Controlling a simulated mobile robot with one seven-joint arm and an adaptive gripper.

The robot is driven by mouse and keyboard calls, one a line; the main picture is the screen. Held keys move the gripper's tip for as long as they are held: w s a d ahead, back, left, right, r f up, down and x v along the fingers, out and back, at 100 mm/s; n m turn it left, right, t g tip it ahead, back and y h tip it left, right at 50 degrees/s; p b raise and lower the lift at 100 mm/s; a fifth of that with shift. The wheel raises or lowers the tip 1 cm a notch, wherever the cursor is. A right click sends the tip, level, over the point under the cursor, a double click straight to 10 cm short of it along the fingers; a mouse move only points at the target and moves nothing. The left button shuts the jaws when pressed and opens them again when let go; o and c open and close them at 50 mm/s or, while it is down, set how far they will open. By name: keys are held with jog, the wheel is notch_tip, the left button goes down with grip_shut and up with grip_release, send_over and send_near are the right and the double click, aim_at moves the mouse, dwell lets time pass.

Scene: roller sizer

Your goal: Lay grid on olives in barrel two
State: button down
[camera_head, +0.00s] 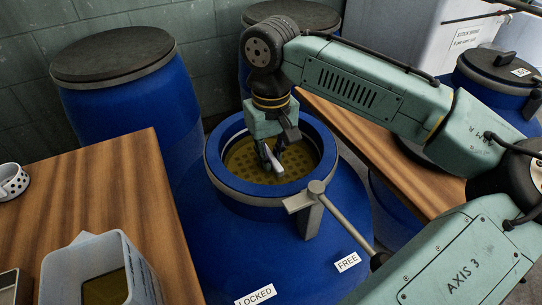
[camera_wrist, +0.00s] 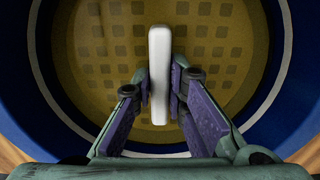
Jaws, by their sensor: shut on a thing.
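The open blue barrel (camera_head: 225,178) stands in the middle of the head view, its mouth facing up. The grid (camera_head: 242,170) is a yellow-brown disc with dark square holes, inside the barrel mouth below the rim. It also shows in the wrist view (camera_wrist: 95,60), with the blue barrel wall (camera_wrist: 283,75) around it. My gripper (camera_head: 272,160) reaches down into the mouth. In the wrist view my gripper (camera_wrist: 160,90) is shut on the grid's pale upright handle (camera_wrist: 159,50), one purple pad on each side. No olives can be made out; I cannot tell whether the grid touches them.
A lever (camera_head: 345,220) sits at the barrel's front, near labels "FREE" (camera_head: 347,262) and "LOCKED" (camera_head: 256,296). Black-lidded barrels stand behind left (camera_head: 115,55) and at right (camera_head: 500,65). A wooden table (camera_head: 120,190) at left carries a pale jug (camera_head: 80,255). Another wooden top (camera_head: 345,120) lies right.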

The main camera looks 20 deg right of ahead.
aim_at(272, 156)
jog(key=shift+f, duration=0.1)
jog(key=c, duration=1.6)
grip_release()
notch_tip(272, 156, up, 12)
jog(key=shift+b, duration=0.4)
jog(key=shift+s, duration=0.1)
